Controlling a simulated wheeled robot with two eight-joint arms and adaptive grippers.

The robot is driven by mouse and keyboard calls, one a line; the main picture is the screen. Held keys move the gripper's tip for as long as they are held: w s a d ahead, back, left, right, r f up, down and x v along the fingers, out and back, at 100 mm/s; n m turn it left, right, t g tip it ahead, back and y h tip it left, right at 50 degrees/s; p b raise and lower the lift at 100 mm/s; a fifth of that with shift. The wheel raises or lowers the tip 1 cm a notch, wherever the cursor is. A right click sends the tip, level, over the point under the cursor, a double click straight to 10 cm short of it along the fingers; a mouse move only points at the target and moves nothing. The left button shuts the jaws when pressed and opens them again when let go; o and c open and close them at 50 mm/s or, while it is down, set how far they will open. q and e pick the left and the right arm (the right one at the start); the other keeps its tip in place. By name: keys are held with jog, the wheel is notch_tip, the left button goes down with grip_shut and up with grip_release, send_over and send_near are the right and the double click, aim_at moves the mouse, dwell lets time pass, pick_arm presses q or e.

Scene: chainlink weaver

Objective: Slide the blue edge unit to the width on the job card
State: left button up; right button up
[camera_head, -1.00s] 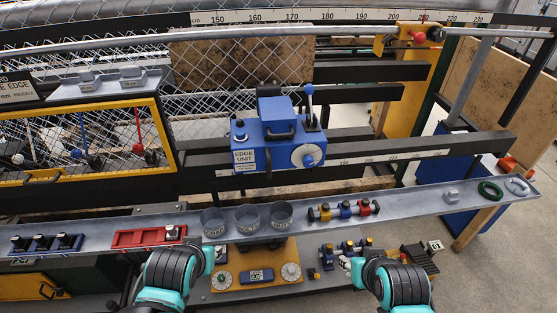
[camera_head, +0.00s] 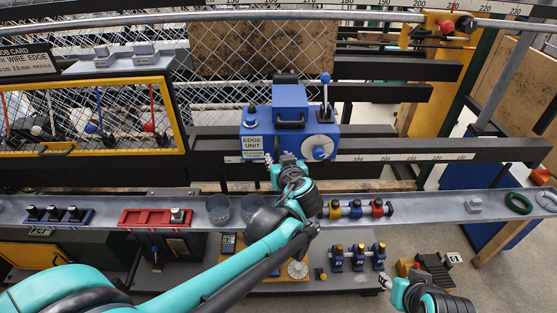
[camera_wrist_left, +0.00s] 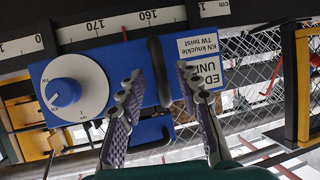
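The blue edge unit (camera_head: 288,107) sits on the dark rail, with a black front handle (camera_head: 290,124), a white dial with a blue knob (camera_head: 319,152) and an upright blue-tipped lever (camera_head: 325,88). My left gripper (camera_head: 275,163) is at its lower front edge. In the left wrist view, the unit (camera_wrist_left: 115,65) appears upside down and the open fingers (camera_wrist_left: 165,85) are apart, with the black bar handle (camera_wrist_left: 158,70) between and beyond them. I see no clear contact. The job card (camera_head: 25,57) is cut off at upper left; its width is unreadable. My right gripper (camera_head: 388,282) is low at right.
The rail scale (camera_head: 410,158) continues right of the unit, where the rail looks clear. A grey shelf (camera_head: 420,206) below carries cups (camera_head: 219,208), a red tray (camera_head: 155,217) and coloured fittings (camera_head: 355,209). A yellow-framed window (camera_head: 90,152) stands left.

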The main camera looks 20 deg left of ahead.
pick_arm(q)
jog(key=shift+x, duration=1.25)
jog(key=shift+s+r, duration=0.1)
jog(key=shift+c, duration=0.2)
grip_shut()
